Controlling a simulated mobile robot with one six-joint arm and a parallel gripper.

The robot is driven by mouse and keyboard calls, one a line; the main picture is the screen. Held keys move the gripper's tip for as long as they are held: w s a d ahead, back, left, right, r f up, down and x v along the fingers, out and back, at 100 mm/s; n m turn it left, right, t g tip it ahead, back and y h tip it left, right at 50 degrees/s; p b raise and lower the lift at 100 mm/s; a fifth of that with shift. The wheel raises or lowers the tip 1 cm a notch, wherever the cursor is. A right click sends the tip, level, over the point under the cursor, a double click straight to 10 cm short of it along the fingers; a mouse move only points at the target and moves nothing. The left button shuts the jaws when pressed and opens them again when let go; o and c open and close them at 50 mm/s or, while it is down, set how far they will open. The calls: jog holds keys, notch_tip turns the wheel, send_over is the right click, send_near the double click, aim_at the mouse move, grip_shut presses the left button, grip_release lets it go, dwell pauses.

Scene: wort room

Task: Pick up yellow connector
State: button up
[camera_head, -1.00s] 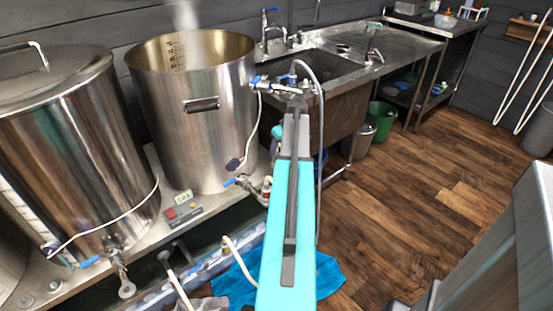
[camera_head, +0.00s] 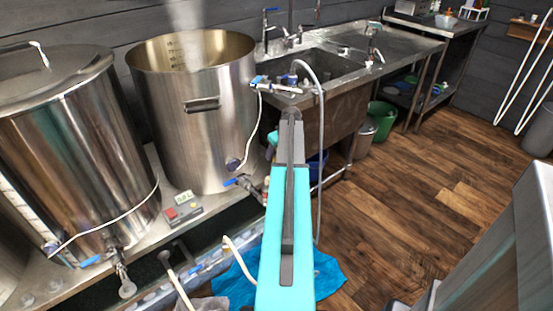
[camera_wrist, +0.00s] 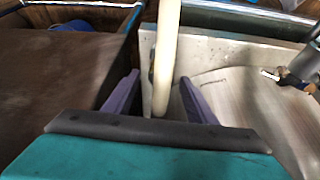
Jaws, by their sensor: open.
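In the wrist view my gripper (camera_wrist: 158,100) is open, its two purple fingers spread apart. I cannot make out a yellow connector for certain in either view. In the head view my teal arm reaches away toward the sink front, and the gripper at its far end is hidden by the arm.
A tall open steel pot (camera_head: 195,130) steams left of my arm, with a lidded steel vessel (camera_head: 75,160) farther left. A sink (camera_head: 345,70) stands ahead, with a grey hose (camera_head: 321,150) hanging from it. A blue cloth (camera_head: 235,280) lies below. The wooden floor (camera_head: 430,185) to the right is clear.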

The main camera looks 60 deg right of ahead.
dwell(0.4)
jog(key=c, duration=1.2)
jog(key=shift+c, duration=0.2)
jog(key=shift+r, duration=0.2)
jog(key=shift+r, duration=0.6)
jog(key=shift+v, duration=1.1)
jog(key=s+a+r, duration=0.1)
jog(key=s+a, duration=0.8)
jog(key=s, duration=0.3)
jog(key=shift+a+r, duration=0.25)
jog(key=shift+r, duration=0.1)
